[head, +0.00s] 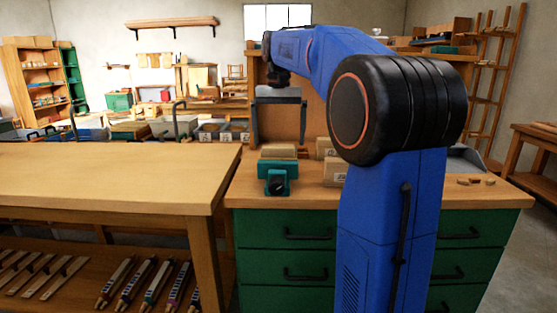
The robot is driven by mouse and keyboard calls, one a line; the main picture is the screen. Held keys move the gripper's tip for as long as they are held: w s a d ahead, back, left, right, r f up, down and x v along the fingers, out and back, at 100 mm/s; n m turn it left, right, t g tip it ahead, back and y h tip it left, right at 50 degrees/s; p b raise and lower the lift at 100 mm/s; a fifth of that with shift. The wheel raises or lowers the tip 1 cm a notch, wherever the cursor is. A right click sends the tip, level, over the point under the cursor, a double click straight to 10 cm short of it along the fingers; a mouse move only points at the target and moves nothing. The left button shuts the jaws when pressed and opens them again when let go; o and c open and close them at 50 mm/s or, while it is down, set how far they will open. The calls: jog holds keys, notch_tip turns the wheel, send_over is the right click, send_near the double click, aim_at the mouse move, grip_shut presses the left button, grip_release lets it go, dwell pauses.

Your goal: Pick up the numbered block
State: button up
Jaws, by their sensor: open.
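A light wooden block (334,173) with a dark number-like mark on its front sits on the green cabinet's wooden top. A second marked block (325,148) shows just behind it. My blue arm hides the right parts of both, and the marks are too small to read surely. My gripper (279,142) points down with its two dark fingers apart. It is open and appears empty, to the left of the marked blocks in the picture. Its height and depth relative to them are hard to tell.
A green vise (279,178) stands at the cabinet top's front edge, with a plain wooden piece (278,152) behind it. Small wood chips (476,181) and a grey tray (466,160) lie at right. A wooden workbench (110,175) at left has a clear top.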

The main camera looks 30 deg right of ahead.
jog(key=shift+s+a+f, duration=0.1)
jog(key=shift+f, duration=1.85)
jog(key=shift+s+a+f, duration=0.1)
jog(key=shift+f, duration=1.8)
jog(key=c, duration=1.3)
